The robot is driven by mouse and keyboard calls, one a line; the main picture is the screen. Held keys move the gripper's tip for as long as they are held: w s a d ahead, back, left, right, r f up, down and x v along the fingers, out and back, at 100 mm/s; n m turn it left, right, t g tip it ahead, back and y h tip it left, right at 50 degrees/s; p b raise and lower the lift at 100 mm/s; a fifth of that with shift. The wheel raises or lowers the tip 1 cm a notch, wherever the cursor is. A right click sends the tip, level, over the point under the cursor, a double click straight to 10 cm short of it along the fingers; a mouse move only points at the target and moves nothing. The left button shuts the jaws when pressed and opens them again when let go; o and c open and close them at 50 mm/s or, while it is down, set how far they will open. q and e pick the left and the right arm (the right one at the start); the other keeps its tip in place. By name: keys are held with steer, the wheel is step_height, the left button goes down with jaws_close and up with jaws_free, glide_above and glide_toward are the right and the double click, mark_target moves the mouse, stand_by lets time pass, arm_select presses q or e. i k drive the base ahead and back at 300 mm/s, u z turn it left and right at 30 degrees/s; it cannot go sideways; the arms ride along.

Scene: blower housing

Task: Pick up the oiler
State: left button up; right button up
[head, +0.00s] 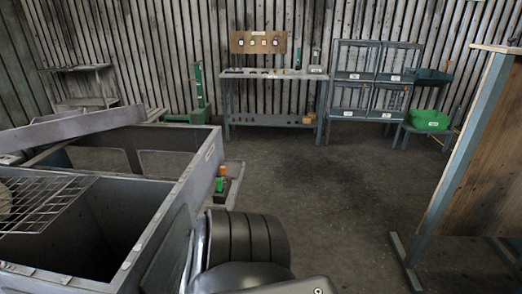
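I cannot make out for certain which thing is the oiler. Small items stand on the grey workbench (272,76) at the back wall, too small to tell apart well. A slim upright item (316,56) stands at that bench's right end, and it may be a can or bottle. Neither of my grippers shows in the head view. A dark, rounded, ribbed part of my own arm fills the bottom middle.
A large open metal housing (150,225) takes up the left front. A small orange-topped item (223,171) stands beside it. A wire-mesh cabinet (376,75) and green container (428,119) stand back right. A wooden panel (490,160) stands right. The middle floor is clear.

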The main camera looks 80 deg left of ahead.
mark_target(223, 169)
steer(key=i, duration=0.6)
steer(key=u, duration=2.35)
steer(key=i, duration=2.9)
steer(key=u, duration=3)
